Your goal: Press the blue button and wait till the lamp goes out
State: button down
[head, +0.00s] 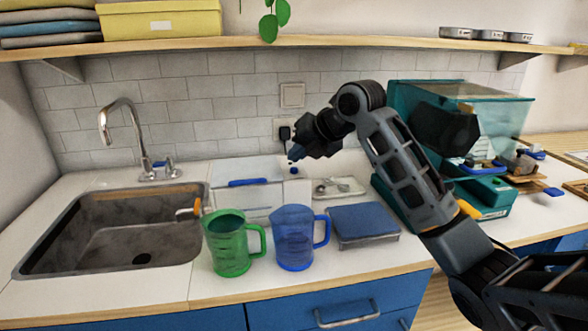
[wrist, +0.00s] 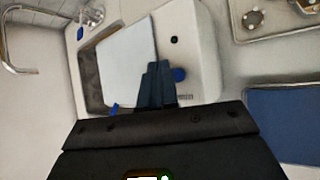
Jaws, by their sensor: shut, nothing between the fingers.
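A white box-shaped appliance (head: 262,204) stands on the counter against the tiled wall; it also shows in the wrist view (wrist: 205,55). A round blue button (wrist: 179,75) is on its top, right of the lid; in the head view it is a small blue spot (head: 294,170). A small dark round spot (wrist: 174,40), possibly the lamp, lies beyond the button and shows no glow. My gripper (head: 292,156) is shut and empty, its fingertips (wrist: 157,66) just left of the button in the wrist view. In the head view the tips appear slightly above the button, apart from it.
A green jug (head: 229,245) and a blue jug (head: 294,240) stand in front of the appliance. A blue-topped scale (head: 362,221) and a small tray (head: 340,188) are to the right. The sink (head: 120,235) is left. A shelf (head: 300,42) runs above.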

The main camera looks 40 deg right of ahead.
aim_at(298, 174)
jog(key=shift+f, duration=0.15)
jog(key=shift+f+b, duration=0.3)
jog(key=shift+b, duration=0.25)
jog(key=shift+f+b, duration=0.4)
dwell(0.5)
jog(key=shift+r, duration=0.15)
jog(key=shift+r+p, duration=0.4)
jog(key=shift+r, duration=0.3)
notch_tip(298, 174, up, 5)
jog(key=p, duration=0.2)
jog(key=shift+p, duration=0.3)
dwell(0.3)
dwell(0.8)
